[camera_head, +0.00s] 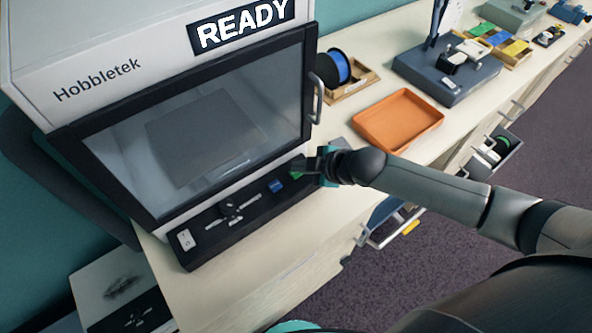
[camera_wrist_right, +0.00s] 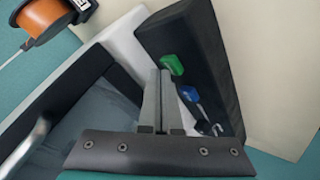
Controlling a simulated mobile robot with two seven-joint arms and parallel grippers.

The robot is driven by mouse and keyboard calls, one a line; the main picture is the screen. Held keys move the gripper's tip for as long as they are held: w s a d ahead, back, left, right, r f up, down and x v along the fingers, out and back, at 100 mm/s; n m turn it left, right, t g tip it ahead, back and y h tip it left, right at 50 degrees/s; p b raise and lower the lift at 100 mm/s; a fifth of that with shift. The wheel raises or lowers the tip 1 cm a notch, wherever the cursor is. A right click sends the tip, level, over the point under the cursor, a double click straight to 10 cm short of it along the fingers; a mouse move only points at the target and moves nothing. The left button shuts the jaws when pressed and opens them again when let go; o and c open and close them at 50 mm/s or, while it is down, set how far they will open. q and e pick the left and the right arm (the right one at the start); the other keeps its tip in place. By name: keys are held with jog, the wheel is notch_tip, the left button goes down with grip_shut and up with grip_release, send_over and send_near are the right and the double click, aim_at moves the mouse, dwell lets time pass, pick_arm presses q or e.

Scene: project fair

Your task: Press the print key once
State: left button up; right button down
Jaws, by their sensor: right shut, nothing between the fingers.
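The white printer marked Hobbletek (camera_head: 100,80) shows READY on its display (camera_head: 240,25). Its dark front control panel (camera_head: 255,202) carries a green key (camera_head: 297,174) and a blue key (camera_head: 276,186); I cannot read a print label on either. My right gripper (camera_head: 308,164) is shut and empty at the right end of the panel, close to the green key. In the right wrist view its closed fingertips (camera_wrist_right: 160,72) appear right beside the green key (camera_wrist_right: 172,64), with the blue key (camera_wrist_right: 188,94) farther along. I cannot tell whether they touch. My left gripper is not in view.
A slider (camera_head: 231,209) and a white switch (camera_head: 186,240) sit farther left on the panel. The printer's glass door (camera_head: 205,130) is closed, its handle (camera_head: 317,95) sticking out. A blue spool (camera_head: 335,66) and an orange tray (camera_head: 399,120) stand on the bench to the right.

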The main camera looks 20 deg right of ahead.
aim_at(300, 174)
jog(key=shift+f, duration=0.35)
jog(key=shift+r, duration=0.1)
dwell(0.5)
jog(key=shift+r+p, duration=0.8)
jog(key=shift+p, duration=0.05)
notch_tip(300, 174, up, 5)
jog(key=p, duration=0.5)
jog(key=shift+r, duration=0.1)
dwell(0.4)
